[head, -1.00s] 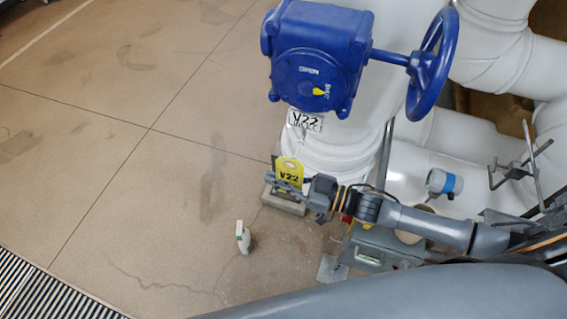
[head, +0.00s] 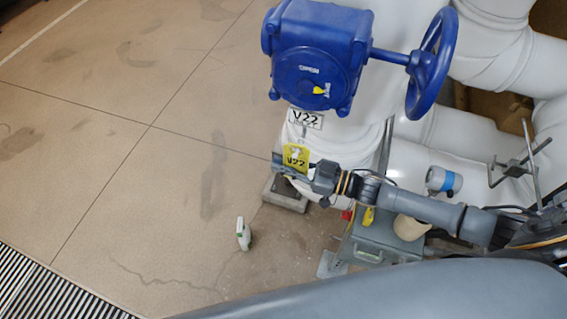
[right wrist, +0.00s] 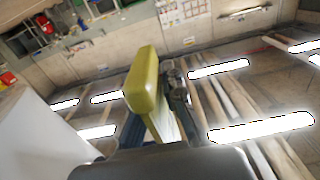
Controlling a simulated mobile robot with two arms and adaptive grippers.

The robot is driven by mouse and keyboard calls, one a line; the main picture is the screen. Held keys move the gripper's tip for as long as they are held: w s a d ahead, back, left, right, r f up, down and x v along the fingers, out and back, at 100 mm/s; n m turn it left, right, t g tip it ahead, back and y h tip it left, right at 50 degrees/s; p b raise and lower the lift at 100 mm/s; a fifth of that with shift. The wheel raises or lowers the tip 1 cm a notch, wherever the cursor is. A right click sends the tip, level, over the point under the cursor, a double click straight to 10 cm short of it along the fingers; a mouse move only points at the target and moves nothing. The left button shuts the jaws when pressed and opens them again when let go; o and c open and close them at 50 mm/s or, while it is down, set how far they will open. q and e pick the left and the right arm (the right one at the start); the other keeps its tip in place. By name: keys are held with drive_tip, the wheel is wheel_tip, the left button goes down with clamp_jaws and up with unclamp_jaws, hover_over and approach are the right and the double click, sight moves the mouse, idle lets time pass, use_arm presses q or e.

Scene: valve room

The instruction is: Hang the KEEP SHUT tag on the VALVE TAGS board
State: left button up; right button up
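A yellow tag marked V22 (head: 296,155) is in my right gripper (head: 287,169), just under the white V22 plate (head: 306,119) of the blue valve. The gripper's fingers are shut on the tag's lower part. In the right wrist view the tag (right wrist: 146,78) stands up from the gripper, seen nearly edge-on. The words KEEP SHUT cannot be read on it. I cannot make out a VALVE TAGS board in either view. My left gripper is not in view.
The blue valve body (head: 315,55) and its handwheel (head: 432,62) are close above the arm. White pipes (head: 445,135) fill the right side. A small white-green bottle (head: 243,234) stands on the floor. A grey box (head: 375,235) lies below the arm. The left floor is clear.

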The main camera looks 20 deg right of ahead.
drive_tip(key=shift+o, duration=1.1)
